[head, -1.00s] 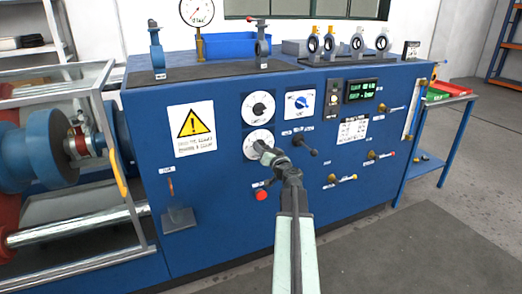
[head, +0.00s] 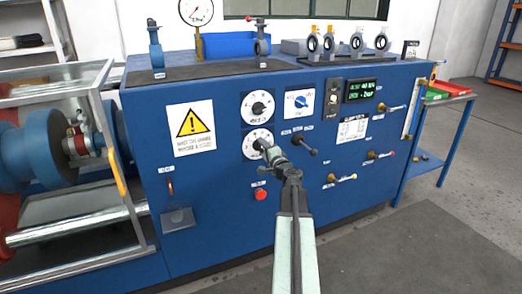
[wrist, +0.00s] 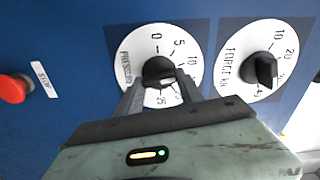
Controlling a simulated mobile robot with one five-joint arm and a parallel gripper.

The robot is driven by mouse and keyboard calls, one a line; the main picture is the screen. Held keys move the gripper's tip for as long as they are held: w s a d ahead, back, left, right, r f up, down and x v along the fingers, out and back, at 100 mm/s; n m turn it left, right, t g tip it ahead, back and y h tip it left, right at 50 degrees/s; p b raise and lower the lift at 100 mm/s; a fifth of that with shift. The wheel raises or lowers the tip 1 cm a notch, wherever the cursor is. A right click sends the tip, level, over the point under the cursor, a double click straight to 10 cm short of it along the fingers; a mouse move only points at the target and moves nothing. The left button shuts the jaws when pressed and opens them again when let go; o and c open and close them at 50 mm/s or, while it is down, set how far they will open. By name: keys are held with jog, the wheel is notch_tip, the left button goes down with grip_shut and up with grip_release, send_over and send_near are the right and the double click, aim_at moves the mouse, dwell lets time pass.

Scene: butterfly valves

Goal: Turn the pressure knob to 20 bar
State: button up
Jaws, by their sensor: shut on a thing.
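The pressure knob (wrist: 158,69) is black on a round white dial (wrist: 136,62) printed PRESSURE, with 0, 5, 10 and 25 readable; other marks are hidden. My gripper (wrist: 161,90) has one finger on each side of the knob and is shut on it. The knob's pointer is too hidden to read. In the head view my gripper (head: 267,147) reaches the lower white dial (head: 251,137) on the blue cabinet and covers part of it.
A force knob (wrist: 263,70) on a similar dial sits close beside, above in the head view. A red stop button (wrist: 12,88) is on the other side. The blue cabinet (head: 230,215) also carries a blue switch (head: 299,102), a green-lit display (head: 360,90) and several levers.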

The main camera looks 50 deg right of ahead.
jog(key=m, duration=0.6)
jog(key=shift+w+a+f, duration=0.15)
jog(key=shift+w+a, duration=0.05)
jog(key=shift+a, duration=0.05)
jog(key=m, duration=0.6)
jog(key=shift+f, duration=0.1)
jog(key=shift+m, duration=0.3)
jog(key=o, duration=1.4)
jog(key=shift+s, duration=0.1)
jog(key=v, duration=0.7)
jog(key=shift+s+a, duration=0.1)
jog(key=shift+s, duration=0.2)
